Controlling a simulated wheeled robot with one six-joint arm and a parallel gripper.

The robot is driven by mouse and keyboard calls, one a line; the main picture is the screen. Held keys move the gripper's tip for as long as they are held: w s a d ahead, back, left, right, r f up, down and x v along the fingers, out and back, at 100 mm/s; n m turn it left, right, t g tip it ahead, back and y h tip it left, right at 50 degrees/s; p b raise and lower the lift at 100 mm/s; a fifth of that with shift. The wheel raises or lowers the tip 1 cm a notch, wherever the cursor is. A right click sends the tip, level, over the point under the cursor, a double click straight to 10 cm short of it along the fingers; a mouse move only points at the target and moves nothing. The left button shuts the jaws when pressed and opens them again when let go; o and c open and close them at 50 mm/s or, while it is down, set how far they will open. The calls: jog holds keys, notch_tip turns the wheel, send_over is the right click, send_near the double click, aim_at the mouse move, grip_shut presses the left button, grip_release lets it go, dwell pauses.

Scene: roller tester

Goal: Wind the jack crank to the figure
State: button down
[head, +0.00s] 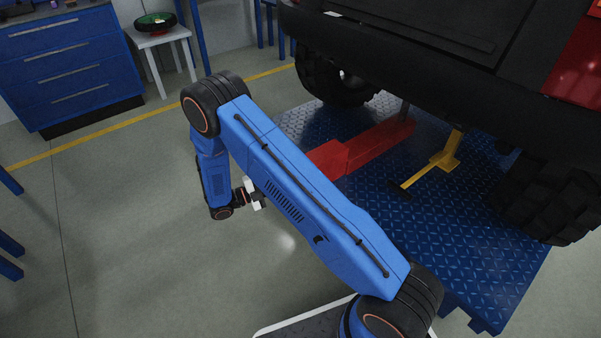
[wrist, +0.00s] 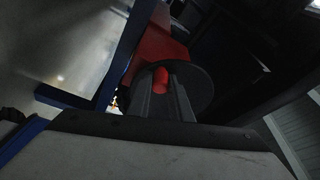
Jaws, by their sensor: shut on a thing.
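The red jack (head: 368,146) lies on the blue checkered platform under the vehicle, in the head view. Its red body also shows in the wrist view (wrist: 156,45). In the wrist view a dark round disc (wrist: 202,84) sits in front of the jack body, with a small red crank knob (wrist: 160,78) on it. The two grey fingers of my gripper (wrist: 166,92) are shut on the knob, one on each side. In the head view my blue arm link hides the fingertips and the crank. I cannot read any figure in either view.
A yellow stand (head: 436,168) with a dark foot is on the blue platform (head: 455,225), right of the jack. The dark vehicle (head: 440,60) overhangs both. A blue drawer cabinet (head: 62,62) and a small white table (head: 160,40) stand at the back left. The left floor is clear.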

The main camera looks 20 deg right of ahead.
jog(key=shift+s+d+f+n+h, duration=0.15)
jog(key=shift+s+f+n+h, duration=0.2)
jog(key=shift+n, duration=0.45)
jog(key=s+n, duration=0.1)
jog(key=n, duration=0.1)
jog(key=n+t, duration=0.1)
jog(key=n, duration=0.1)
jog(key=s+f+n+t, duration=0.1)
jog(key=shift+s+d+n+h, duration=0.3)
jog(key=shift+d+n+h, duration=0.05)
jog(key=shift+d+n, duration=0.05)
jog(key=shift+s+d+n+t, duration=0.15)
jog(key=shift+s+n+t, duration=0.3)
jog(key=shift+n, duration=0.6)
jog(key=shift+s+d+n+t, duration=0.15)
jog(key=shift+s+n+t, duration=0.25)
jog(key=shift+n, duration=0.6)
jog(key=shift+s+d+n+t, duration=0.15)
jog(key=shift+s+n+t, duration=0.3)
jog(key=shift+n, duration=0.6)
